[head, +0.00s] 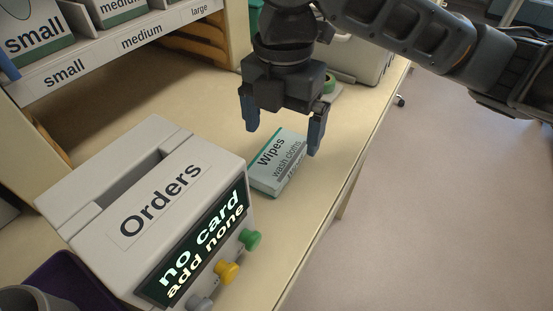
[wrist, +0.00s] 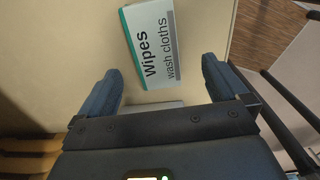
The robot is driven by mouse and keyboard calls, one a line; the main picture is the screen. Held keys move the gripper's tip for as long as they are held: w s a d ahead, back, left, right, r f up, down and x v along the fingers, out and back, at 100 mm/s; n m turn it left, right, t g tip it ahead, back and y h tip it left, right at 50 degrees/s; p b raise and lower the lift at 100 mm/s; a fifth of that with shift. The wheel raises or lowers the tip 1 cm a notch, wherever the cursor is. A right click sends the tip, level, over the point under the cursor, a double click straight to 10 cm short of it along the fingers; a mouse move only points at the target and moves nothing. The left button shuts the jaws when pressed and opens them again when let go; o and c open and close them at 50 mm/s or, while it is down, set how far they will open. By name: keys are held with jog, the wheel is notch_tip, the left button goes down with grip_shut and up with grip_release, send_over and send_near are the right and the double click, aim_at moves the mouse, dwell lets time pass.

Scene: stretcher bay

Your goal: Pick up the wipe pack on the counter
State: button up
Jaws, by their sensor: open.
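The wipe pack (head: 277,163) is a pale box with a green edge, labelled "Wipes wash cloths". It lies flat on the wooden counter (head: 335,130), just behind the Orders box. My gripper (head: 283,137) is open and points down above the pack, with its blue fingers spread and nothing between them. In the wrist view the pack (wrist: 152,42) lies ahead of the fingertips, roughly centred between them, and my gripper (wrist: 160,82) is apart from it. Part of the pack's top edge is out of the wrist view.
The grey Orders box (head: 95,215), with a "no card add none" display and coloured knobs, stands at the front left. A shelf (head: 125,50) labelled small, medium and large is at the back left. A grey case (head: 360,60) stands behind my gripper. The counter's right edge is close to the pack.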

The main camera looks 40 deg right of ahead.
aim_at(279, 154)
jog(key=shift+w+f, duration=0.15)
jog(key=shift+f, duration=1.2)
jog(key=shift+w+f, duration=0.15)
jog(key=shift+f, duration=1.15)
jog(key=c, duration=1.2)
